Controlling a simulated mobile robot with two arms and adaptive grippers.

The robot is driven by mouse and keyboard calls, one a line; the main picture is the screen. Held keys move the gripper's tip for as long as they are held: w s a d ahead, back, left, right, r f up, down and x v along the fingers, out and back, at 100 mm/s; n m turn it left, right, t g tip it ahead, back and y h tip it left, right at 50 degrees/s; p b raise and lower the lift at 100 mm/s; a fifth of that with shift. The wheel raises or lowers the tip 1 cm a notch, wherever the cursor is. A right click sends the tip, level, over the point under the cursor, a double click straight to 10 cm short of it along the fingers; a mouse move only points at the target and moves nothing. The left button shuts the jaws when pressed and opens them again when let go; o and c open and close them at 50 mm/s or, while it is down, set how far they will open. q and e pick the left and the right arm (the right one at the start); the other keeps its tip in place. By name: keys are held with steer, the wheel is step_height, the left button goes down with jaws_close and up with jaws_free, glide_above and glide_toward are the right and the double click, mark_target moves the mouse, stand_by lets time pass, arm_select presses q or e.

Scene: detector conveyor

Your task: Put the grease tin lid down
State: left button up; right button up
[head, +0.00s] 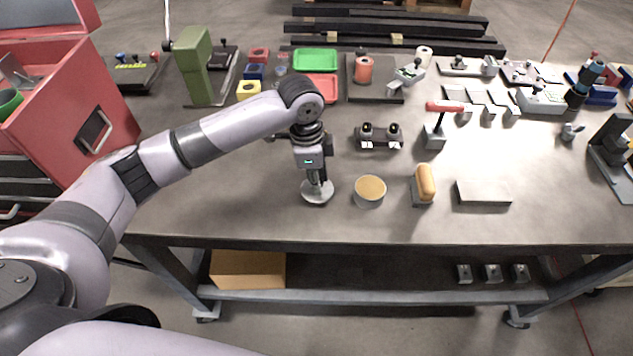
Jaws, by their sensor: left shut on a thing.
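The grease tin lid (317,194) is a round grey metal disc near the front of the workbench (270,218). My left gripper (316,180) points down over it and is shut on it. I cannot tell whether the lid touches the bench top or hangs just above it. The open grease tin (370,192) stands upright just right of the lid, apart from it, with tan grease showing at its top. My right gripper is not in view.
Right of the tin are a block with a tan roll-shaped top (425,185) and a flat grey plate (484,192). A small two-knob device (379,137) stands behind. A red toolbox (75,120) is at left. The bench left of the lid is clear.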

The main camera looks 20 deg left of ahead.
mark_target(310, 188)
arm_select(q)
step_height(310, 188, down, 2)
steer(key=shift+f, duration=0.1)
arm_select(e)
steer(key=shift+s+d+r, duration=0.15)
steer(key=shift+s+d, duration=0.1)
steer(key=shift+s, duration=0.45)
arm_select(q)
steer(key=shift+f, duration=0.1)
steer(key=o, duration=0.9)
steer(key=shift+f, duration=0.1)
steer(key=shift+o, duration=0.2)
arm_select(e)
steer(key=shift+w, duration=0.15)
arm_select(q)
step_height(310, 188, up, 12)
steer(key=a+b, duration=0.1)
steer(key=b, duration=0.1)
steer(key=shift+s+a, duration=0.15)
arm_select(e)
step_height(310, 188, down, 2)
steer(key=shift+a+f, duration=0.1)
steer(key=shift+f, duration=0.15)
